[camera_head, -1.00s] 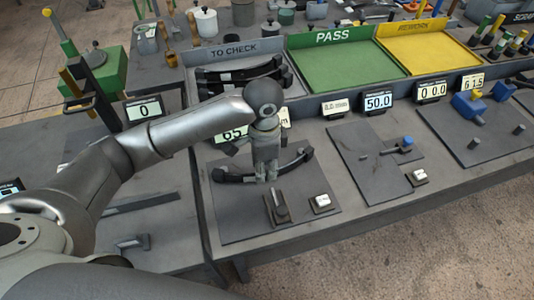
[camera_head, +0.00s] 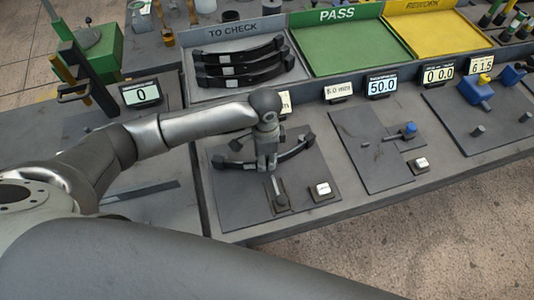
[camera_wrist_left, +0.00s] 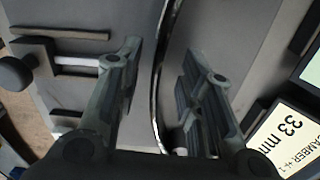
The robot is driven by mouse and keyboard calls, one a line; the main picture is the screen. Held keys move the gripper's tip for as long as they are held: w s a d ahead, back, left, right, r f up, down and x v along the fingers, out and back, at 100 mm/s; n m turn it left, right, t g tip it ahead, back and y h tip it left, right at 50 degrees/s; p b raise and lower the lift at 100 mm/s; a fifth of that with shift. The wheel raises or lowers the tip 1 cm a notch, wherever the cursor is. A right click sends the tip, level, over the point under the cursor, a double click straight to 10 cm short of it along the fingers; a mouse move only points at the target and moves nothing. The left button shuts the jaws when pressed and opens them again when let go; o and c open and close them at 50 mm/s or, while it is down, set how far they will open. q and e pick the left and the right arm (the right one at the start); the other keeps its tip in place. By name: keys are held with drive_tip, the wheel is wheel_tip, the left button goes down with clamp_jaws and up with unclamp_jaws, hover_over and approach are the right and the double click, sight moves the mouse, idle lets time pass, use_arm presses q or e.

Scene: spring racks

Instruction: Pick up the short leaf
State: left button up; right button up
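A dark curved leaf (camera_head: 293,151) stands across the grey fixture plate (camera_head: 232,193) on the bench, its ends raised. It looks like the short leaf. My left gripper (camera_head: 267,167) is over its middle and hides part of it. In the left wrist view the open fingers (camera_wrist_left: 160,75) stand on either side of a thin, curved dark strip (camera_wrist_left: 162,60), which appears to be the leaf's edge; gaps show on both sides. My right gripper is out of view.
Several longer black leaves (camera_head: 240,69) lie in the TO CHECK tray (camera_head: 207,92) behind. A green PASS tray (camera_head: 345,52) and a yellow REWORK tray (camera_head: 430,30) stand to its right.

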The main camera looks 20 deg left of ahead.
use_arm(q)
drive_tip(key=shift+f, duration=0.95)
drive_tip(key=shift+s, duration=0.1)
clamp_jaws()
drive_tip(key=shift+r, duration=0.1)
drive_tip(key=shift+r, duration=0.15)
